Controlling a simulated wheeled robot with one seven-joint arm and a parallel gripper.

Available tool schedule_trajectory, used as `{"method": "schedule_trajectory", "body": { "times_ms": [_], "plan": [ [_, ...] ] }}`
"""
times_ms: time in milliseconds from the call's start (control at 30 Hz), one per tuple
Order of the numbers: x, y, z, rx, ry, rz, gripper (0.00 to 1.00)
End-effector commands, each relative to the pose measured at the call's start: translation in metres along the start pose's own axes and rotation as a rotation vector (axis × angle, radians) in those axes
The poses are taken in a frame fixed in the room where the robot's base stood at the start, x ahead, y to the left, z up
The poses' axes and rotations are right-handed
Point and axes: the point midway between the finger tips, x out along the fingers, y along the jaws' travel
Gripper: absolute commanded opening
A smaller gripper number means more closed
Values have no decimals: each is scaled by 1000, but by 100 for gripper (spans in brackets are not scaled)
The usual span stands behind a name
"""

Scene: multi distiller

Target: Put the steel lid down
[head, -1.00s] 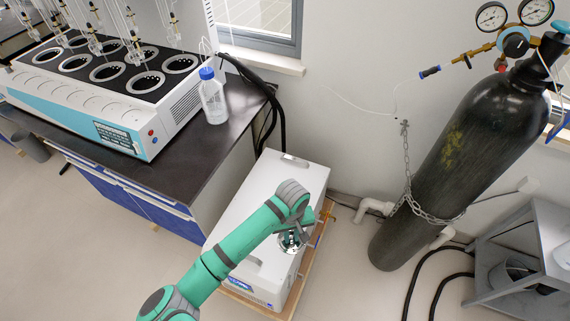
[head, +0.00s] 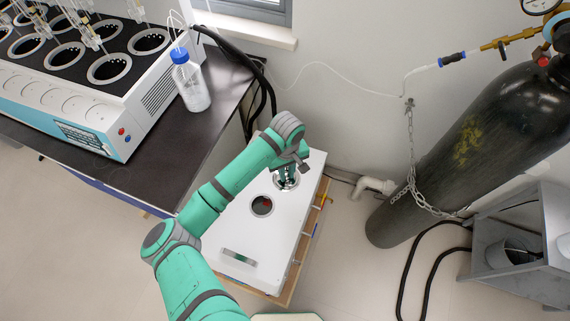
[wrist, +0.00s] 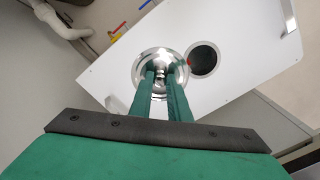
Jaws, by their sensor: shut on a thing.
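The steel lid (wrist: 151,59) is a shiny round disc with a small knob, below my gripper (wrist: 163,75) in the wrist view. My gripper's two green fingers are shut on its knob. In the head view the lid (head: 284,183) shows under my gripper (head: 287,170), over the far part of the white box (head: 238,222). I cannot tell whether the lid touches the box top. The round opening (head: 262,206) in the box top is uncovered, and the lid is beside it; the opening also shows in the wrist view (wrist: 203,60).
The dark bench (head: 170,150) with a blue-capped bottle (head: 190,82) is at left. A chained black gas cylinder (head: 450,145) leans at right. Bare box top lies nearer the front.

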Motion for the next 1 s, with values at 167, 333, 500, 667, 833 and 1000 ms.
{"method": "schedule_trajectory", "body": {
  "times_ms": [167,333,500,667,833,1000],
  "plan": [
    [17,14,-36,-1,0,-3,0],
    [47,25,-57,3,-2,-2,0],
    [66,33,-72,6,0,0,0],
    [73,35,-78,5,0,0,0],
    [87,36,-81,5,-1,-1,0],
    [107,36,-81,4,-1,0,0]
  ]
}}
